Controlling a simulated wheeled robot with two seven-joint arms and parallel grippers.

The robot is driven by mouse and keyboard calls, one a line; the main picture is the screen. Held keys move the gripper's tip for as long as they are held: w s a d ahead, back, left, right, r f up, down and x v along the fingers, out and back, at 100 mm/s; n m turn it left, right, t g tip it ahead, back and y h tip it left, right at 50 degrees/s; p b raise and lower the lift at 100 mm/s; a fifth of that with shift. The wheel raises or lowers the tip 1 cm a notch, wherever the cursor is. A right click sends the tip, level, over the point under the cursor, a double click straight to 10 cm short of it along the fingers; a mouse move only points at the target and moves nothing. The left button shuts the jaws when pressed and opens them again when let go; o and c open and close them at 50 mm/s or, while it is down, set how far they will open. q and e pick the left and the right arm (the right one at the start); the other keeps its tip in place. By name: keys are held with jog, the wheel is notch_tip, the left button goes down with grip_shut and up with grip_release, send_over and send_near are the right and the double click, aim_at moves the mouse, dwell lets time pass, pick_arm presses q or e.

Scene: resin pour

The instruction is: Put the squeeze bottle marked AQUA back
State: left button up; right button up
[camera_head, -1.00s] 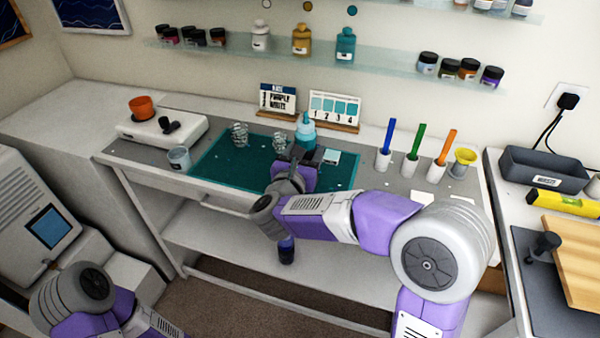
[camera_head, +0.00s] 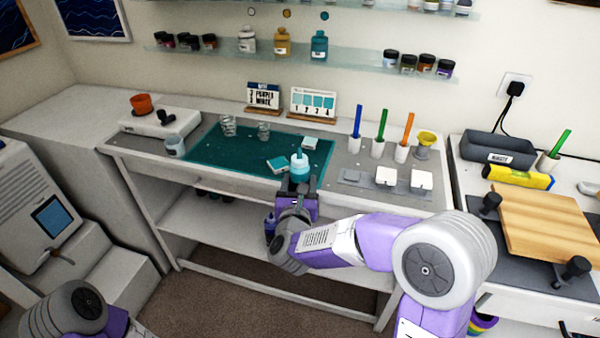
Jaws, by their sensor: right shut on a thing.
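A squeeze bottle with aqua contents and a pale blue cap (camera_head: 299,166) is upright in my right gripper (camera_head: 299,184), which is shut on it. They are near the front edge of the teal mat (camera_head: 225,158); the gripper hides the bottle's lower part. I cannot read its label or tell if it clears the table. On the wall shelf (camera_head: 358,67) stand a teal bottle (camera_head: 319,46), an ochre bottle (camera_head: 282,42) and a white bottle (camera_head: 247,42); coloured dots mark the wall above them. My left arm shows at the bottom left, but its gripper is out of view.
A dark bin (camera_head: 498,147) stands farther right.

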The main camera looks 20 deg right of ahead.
notch_tip(320, 180, down, 10)
jog(key=n+t+y, duration=0.1)
jog(key=n+y, duration=0.3)
jog(key=y, duration=0.2)
jog(key=shift+s+a+f+y, duration=0.15)
jog(key=shift+s+f+y, duration=0.15)
jog(key=shift+s, duration=0.1)
jog(key=shift+r, duration=0.15)
